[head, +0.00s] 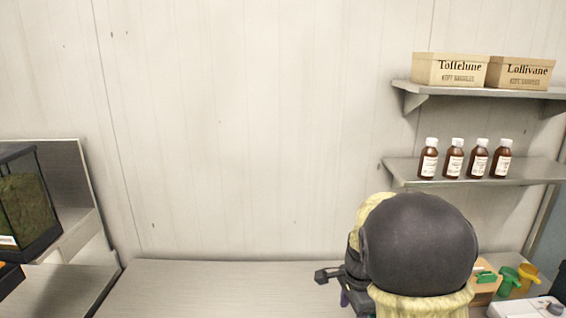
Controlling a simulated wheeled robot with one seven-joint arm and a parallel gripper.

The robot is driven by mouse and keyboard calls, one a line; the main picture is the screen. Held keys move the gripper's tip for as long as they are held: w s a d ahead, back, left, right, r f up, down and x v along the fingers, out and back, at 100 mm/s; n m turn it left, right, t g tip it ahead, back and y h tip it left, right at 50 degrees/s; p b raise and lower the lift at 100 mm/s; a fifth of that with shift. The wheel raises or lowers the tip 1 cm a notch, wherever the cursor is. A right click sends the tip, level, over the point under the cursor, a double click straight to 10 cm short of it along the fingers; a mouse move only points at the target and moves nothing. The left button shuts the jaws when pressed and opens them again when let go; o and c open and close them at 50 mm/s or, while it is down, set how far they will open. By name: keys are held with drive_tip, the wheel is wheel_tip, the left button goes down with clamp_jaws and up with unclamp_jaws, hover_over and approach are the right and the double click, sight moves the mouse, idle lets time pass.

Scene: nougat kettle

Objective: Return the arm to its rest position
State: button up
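My arm is folded up at the lower right, and its large dark grey rounded joint with pale yellow parts fills much of that area. What looks like part of my gripper (329,275) shows as a small dark shape just left of the joint, above the counter. The joint hides most of it, and I cannot tell whether the fingers are apart or holding anything.
A metal counter (200,285) runs below, bare at its middle. At right, one shelf (400,170) holds several brown bottles, and a higher shelf (480,91) holds two labelled boxes. Green and yellow scoops (508,280) sit at lower right. A glass-sided case (28,205) stands left.

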drive_tip(key=s+a+n+t, duration=0.1)
drive_tip(key=s+n+t, duration=0.1)
drive_tip(key=s+n, duration=1.2)
drive_tip(key=shift+f+n, duration=0.3)
drive_tip(key=shift+n, duration=0.4)
